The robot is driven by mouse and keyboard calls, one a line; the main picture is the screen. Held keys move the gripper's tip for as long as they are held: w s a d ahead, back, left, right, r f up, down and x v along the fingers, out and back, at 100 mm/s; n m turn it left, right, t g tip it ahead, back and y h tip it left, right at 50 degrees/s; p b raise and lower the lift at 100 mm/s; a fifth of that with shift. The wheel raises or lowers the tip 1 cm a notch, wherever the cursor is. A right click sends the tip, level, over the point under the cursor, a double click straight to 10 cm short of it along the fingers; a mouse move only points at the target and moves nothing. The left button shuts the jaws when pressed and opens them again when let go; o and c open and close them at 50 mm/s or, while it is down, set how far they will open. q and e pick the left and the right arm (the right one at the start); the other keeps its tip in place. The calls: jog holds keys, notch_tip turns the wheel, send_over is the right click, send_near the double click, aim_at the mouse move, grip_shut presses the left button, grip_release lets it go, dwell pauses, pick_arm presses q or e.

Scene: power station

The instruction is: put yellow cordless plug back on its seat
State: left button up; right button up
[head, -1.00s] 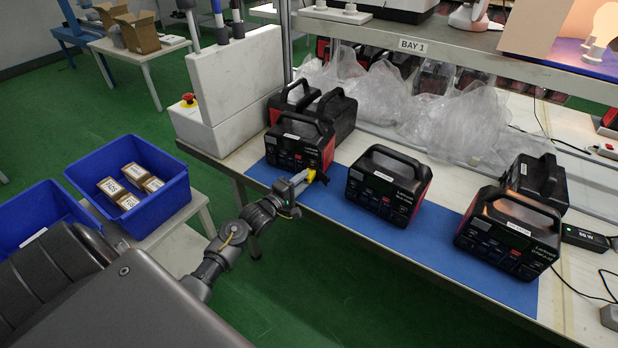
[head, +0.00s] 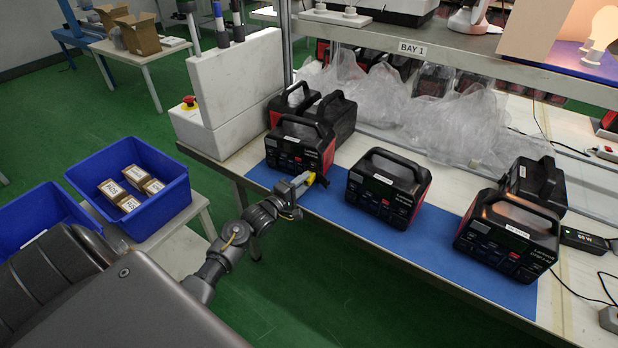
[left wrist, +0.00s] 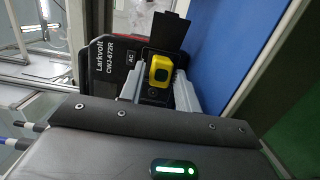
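The yellow cordless plug (head: 311,178) is at the front right of the left-hand front power station (head: 301,142). In the left wrist view the plug (left wrist: 161,68) stands in front of that station's AC panel, and a dark flap (left wrist: 167,30) is open beside it. My left gripper (head: 306,181) has its grey fingers on both sides of the plug and appears shut on it. In the left wrist view the fingers (left wrist: 159,86) flank it closely. Whether the plug touches the seat cannot be told. My right gripper is not in view.
More power stations stand on the blue mat (head: 340,212), one in the middle (head: 388,184) and one at right (head: 508,234). A white box (head: 238,85) stands at the table's left end. A blue crate (head: 172,196) with cartons is at left.

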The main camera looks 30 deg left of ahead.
pick_arm(q)
grip_shut()
dwell(0.5)
jog(key=shift+s, duration=0.2)
jog(key=shift+s+p, duration=0.1)
jog(key=shift+p, duration=0.2)
jog(key=shift+s+d+r+p, duration=0.1)
jog(key=shift+s+d+p, duration=0.05)
jog(key=shift+s+p, duration=0.35)
jog(key=shift+s+d+p, duration=0.15)
jog(key=shift+s+p, duration=0.7)
jog(key=shift+s, duration=0.45)
